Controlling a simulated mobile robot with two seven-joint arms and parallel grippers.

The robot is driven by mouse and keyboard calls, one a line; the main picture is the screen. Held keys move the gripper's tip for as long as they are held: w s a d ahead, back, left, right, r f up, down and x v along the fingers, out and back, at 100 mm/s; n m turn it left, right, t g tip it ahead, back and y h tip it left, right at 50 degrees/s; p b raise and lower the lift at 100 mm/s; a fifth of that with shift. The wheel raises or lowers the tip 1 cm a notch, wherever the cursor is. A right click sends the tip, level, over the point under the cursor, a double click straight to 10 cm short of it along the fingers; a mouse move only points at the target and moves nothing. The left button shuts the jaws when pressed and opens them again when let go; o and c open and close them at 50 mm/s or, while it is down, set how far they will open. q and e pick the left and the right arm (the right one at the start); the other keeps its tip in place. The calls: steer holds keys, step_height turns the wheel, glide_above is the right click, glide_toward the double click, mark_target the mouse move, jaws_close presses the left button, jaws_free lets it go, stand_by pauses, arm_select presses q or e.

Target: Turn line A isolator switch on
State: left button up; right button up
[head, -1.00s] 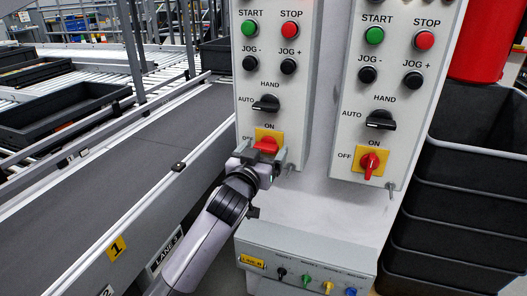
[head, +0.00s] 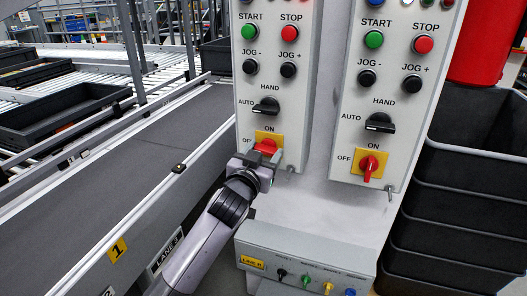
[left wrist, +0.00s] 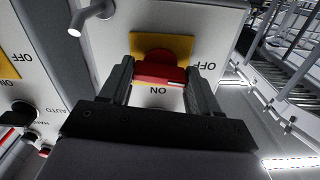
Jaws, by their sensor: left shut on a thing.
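The left panel's isolator switch is a red knob (head: 266,146) on a yellow plate, with ON above it and OFF to its left. My left gripper (head: 263,157) is at this knob, reaching up from below, and partly hides it and the OFF label. In the left wrist view the red knob (left wrist: 158,71) sits between the two fingers (left wrist: 160,82), which are shut on it. The right panel's red isolator (head: 370,167) stands roughly upright and untouched. I cannot read which panel is line A.
Black selector knobs (head: 266,106) and START, STOP and JOG buttons are above the isolators. A lower box (head: 305,262) with coloured plugs juts out below. A conveyor (head: 120,185) runs along the left; stacked black crates (head: 455,205) stand at the right.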

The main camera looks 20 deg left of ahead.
arm_select(q)
steer(key=shift+f+m+p, duration=0.1)
steer(key=shift+m+p, duration=2.95)
steer(key=shift+m, duration=5.15)
steer(key=o, duration=1.1)
steer(key=shift+c, duration=0.2)
steer(key=s, duration=0.7)
steer(key=shift+a, duration=0.15)
steer(key=shift+s, duration=0.15)
